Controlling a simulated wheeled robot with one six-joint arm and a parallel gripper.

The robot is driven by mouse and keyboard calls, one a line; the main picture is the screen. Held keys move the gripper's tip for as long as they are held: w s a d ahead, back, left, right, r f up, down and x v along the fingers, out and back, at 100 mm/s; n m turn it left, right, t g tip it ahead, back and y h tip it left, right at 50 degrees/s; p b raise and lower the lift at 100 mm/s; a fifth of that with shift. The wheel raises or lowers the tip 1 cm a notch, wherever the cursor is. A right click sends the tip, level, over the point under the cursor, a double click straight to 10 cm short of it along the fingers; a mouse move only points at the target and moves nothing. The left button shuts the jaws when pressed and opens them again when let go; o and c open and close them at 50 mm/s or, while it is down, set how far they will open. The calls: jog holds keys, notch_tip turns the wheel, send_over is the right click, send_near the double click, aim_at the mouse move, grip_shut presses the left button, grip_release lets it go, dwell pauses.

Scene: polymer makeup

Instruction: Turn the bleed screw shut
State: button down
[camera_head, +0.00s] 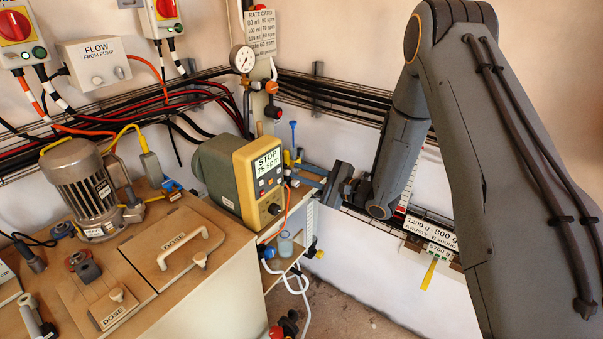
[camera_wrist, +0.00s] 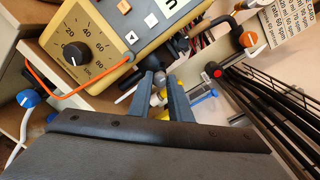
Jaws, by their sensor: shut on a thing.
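My gripper (camera_head: 299,171) reaches in from the right behind the pump in the head view, with its blue-grey fingers pointing left. In the wrist view my gripper (camera_wrist: 160,80) has its two fingers closed on a small, pale grey piece, which I take to be the bleed screw (camera_wrist: 160,82). Yellow and blue parts show just beyond and beside the fingers. The fingers cover most of the screw, so I cannot tell how far it is turned. The pump (camera_head: 235,172) has a yellow front with a display reading "STOP 75 spm"; its dial (camera_wrist: 77,53) shows in the wrist view.
A blue T-handle (camera_head: 293,125) stands upright behind the fingers. A pressure gauge (camera_head: 242,58) is on the wall column. Black cables (camera_head: 340,98) run along the wall. A motor (camera_head: 84,188) and lidded openings are on the bench at left. An orange tube (camera_wrist: 55,85) loops beside the pump.

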jog(key=shift+f, duration=0.1)
jog(key=c, duration=1.6)
grip_release()
jog(key=shift+c, duration=0.2)
jog(key=shift+d, duration=0.1)
jog(key=b+v, duration=0.2)
jog(key=v, duration=0.5)
jog(key=shift+s+d, duration=0.2)
jog(key=shift+d, duration=0.05)
